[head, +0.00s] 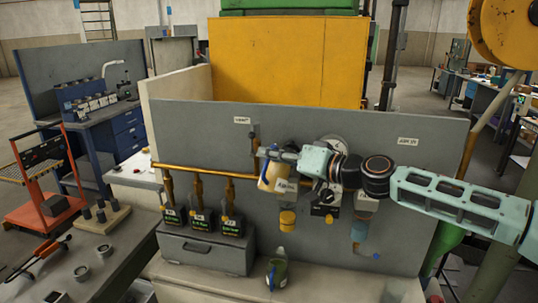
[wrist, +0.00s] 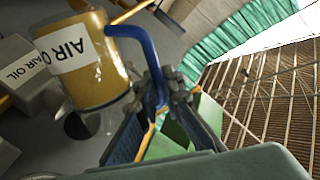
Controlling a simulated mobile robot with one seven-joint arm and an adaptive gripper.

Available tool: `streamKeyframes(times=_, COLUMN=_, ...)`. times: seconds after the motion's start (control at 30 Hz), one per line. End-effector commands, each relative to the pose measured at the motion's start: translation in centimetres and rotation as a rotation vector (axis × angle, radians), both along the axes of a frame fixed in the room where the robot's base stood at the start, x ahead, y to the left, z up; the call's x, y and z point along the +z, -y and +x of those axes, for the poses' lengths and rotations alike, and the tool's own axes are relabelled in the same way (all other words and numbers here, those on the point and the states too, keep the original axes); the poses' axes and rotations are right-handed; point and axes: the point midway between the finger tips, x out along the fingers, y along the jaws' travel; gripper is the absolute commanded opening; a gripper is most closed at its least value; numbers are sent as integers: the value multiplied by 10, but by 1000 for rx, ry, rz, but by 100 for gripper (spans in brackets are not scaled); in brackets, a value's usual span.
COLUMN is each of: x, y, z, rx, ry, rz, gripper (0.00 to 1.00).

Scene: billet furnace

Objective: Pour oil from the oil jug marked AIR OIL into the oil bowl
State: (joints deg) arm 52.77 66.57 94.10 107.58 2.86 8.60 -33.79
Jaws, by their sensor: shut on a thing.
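The yellow oil jug (head: 268,177) is up in front of the grey panel in the head view, and appears tilted. Its white AIR OIL label, partly cut off, and blue handle show in the wrist view (wrist: 103,80). My gripper (head: 282,154) is shut on the blue handle; its fingers (wrist: 160,98) close around it. Beside the jug is a grey block (wrist: 38,95) labelled AIR OIL, also on the panel in the head view (head: 285,186). An amber bowl (head: 287,219) hangs below this block and appears to be the oil bowl. I cannot see the jug's spout or any oil stream clearly.
Workbenches flank the panel.

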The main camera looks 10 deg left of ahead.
Motion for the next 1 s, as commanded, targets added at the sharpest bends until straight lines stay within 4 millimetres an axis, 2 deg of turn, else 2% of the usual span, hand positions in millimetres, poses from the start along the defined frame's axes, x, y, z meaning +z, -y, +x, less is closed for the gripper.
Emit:
streamKeyframes(times=0.4, x=17, y=2, z=6, rx=0, ry=-102, rz=35, gripper=0)
streamKeyframes(times=1.0, x=18, y=2, z=7, rx=0, ry=-130, rz=44, gripper=0)
